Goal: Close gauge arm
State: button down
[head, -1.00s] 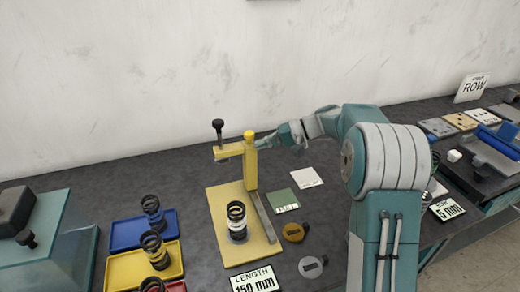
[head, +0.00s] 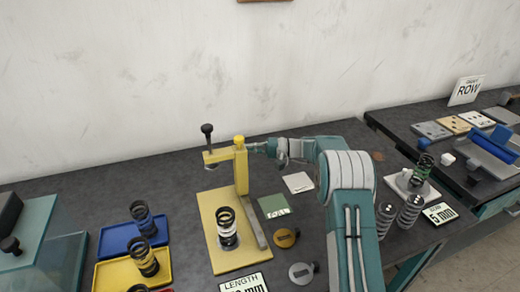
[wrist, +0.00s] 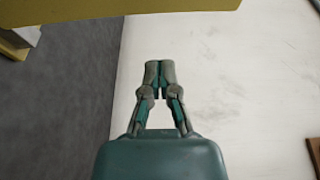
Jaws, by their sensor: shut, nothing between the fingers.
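The yellow gauge stands on its yellow base plate (head: 208,215) in the head view. From its upright post (head: 241,178) the gauge arm (head: 219,155) reaches out to the left, with a black knob (head: 207,132) at its outer end. A yellow cap tops the post. A dark spring (head: 227,228) stands upright on the base plate, below and in front of the arm. My gripper (head: 257,148) is just right of the post top; contact cannot be told. In the wrist view my gripper (wrist: 159,68) is shut and empty, below a yellow bar (wrist: 120,10) of the gauge.
Blue (head: 118,240) and yellow (head: 112,275) trays with springs lie left of the gauge. A green card (head: 274,207), a white card (head: 298,182) and round tokens (head: 286,238) lie to its right. A length sign (head: 245,284) stands in front. The wall is behind.

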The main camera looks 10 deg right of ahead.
aim_at(242, 156)
jog(key=s+a, duration=0.2)
jog(key=s, duration=0.1)
jog(key=shift+s+a, duration=0.25)
jog(key=shift+a, duration=0.05)
dwell(0.4)
jog(key=shift+s, duration=0.1)
